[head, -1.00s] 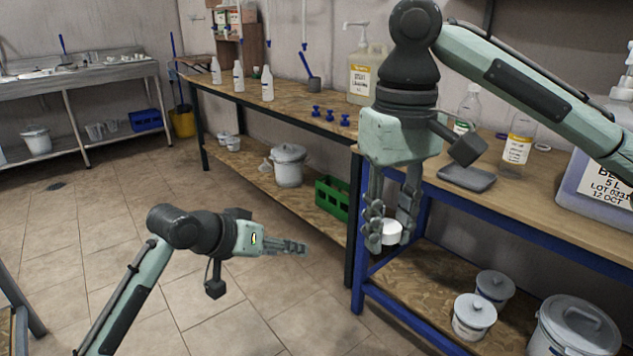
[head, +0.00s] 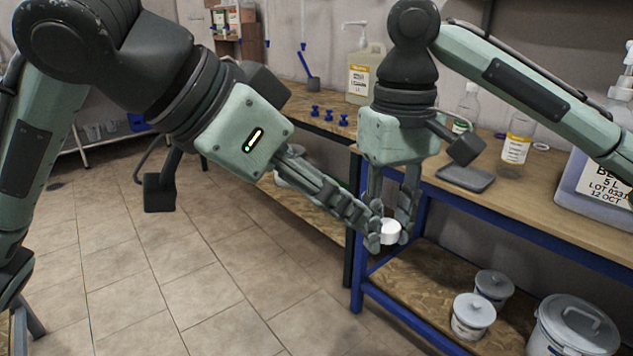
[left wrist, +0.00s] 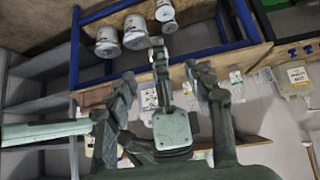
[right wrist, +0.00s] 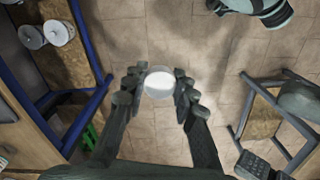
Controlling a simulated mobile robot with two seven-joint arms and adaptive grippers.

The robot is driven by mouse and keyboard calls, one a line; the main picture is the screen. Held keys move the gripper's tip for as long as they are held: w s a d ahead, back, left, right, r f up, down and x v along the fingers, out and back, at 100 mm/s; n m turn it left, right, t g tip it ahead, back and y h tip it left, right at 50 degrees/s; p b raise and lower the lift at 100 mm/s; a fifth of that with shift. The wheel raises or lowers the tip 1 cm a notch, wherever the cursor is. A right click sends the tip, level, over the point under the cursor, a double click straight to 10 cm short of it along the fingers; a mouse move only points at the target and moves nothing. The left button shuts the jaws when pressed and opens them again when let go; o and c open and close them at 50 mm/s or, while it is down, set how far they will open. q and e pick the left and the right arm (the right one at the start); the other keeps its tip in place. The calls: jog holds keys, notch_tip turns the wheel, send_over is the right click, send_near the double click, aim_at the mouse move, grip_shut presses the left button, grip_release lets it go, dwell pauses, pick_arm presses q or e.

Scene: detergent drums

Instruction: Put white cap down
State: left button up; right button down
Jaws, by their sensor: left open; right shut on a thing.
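The white cap (head: 390,232) is a small round piece held between the fingertips of my right gripper (head: 395,222), in the air in front of the blue-framed bench. In the right wrist view, the cap (right wrist: 159,84) sits between the two shut fingers of that gripper (right wrist: 158,88). My left gripper (head: 362,220) is open and empty, reaching from the left. In the head view its fingertips overlap the right gripper's fingers beside the cap; I cannot tell the gap. In the left wrist view its fingers (left wrist: 165,82) are spread, and the cap is not clearly visible.
White lidded tubs (head: 473,316) stand on the lower shelf.

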pick_arm(q)
jog(key=x, duration=1)
jog(key=shift+f, duration=0.1)
jog(key=shift+c, duration=0.4)
jog(key=shift+w, duration=0.1)
jog(key=c, duration=1)
jog(key=shift+c, duration=0.5)
pick_arm(e)
jog(key=c, duration=1.1)
grip_release()
jog(key=shift+c, duration=0.2)
